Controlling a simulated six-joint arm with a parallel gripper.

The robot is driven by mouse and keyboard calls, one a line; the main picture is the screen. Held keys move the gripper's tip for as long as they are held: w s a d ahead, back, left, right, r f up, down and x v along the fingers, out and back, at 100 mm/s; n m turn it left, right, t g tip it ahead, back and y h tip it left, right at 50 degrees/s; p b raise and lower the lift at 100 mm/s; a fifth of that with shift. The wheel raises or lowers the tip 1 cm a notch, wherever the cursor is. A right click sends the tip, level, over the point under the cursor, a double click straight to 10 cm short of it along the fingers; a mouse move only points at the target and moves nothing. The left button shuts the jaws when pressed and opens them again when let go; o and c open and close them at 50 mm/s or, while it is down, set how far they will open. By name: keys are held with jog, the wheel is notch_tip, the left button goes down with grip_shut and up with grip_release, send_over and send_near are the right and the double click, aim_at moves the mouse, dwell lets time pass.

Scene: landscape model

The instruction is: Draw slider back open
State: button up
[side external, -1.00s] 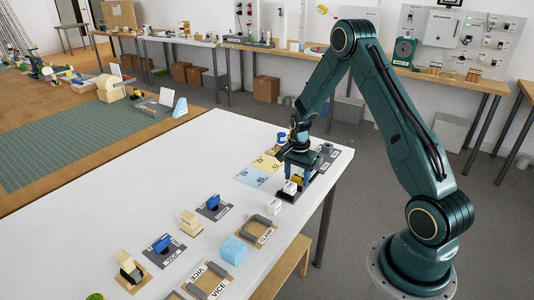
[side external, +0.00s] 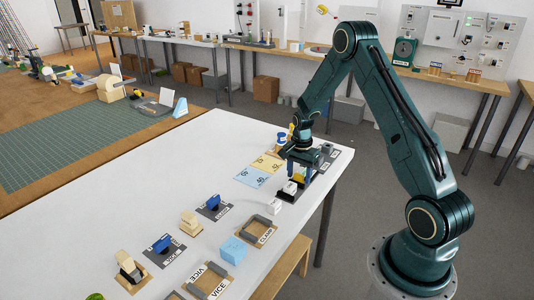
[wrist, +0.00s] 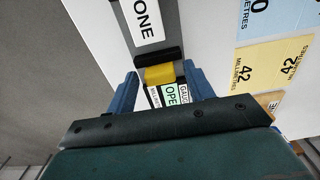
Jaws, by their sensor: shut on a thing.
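The slider is a dark gauge piece with a yellow block (wrist: 160,75) on it, next to a black end bar (wrist: 158,54) in the wrist view. Green "OPEN" and white "GAUGE" labels show on it, nearer the camera. My gripper (wrist: 160,82) has its two blue fingers on either side of the yellow block and is shut on it. In the side view my gripper (side external: 300,176) is low over the dark gauge base (side external: 290,196) near the table's right edge. The finger contact is partly hidden there.
Yellow and blue number cards (side external: 260,170) lie to the left of the gauge.

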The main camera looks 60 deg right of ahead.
jog(key=shift+s+f, duration=0.1)
jog(key=shift+f, duration=0.75)
dwell(0.7)
jog(key=o, duration=0.5)
jog(key=shift+r, duration=0.2)
jog(key=shift+d+r, duration=0.15)
jog(key=shift+r, duration=1.45)
jog(key=shift+d+r, duration=0.1)
jog(key=shift+r, duration=1.75)
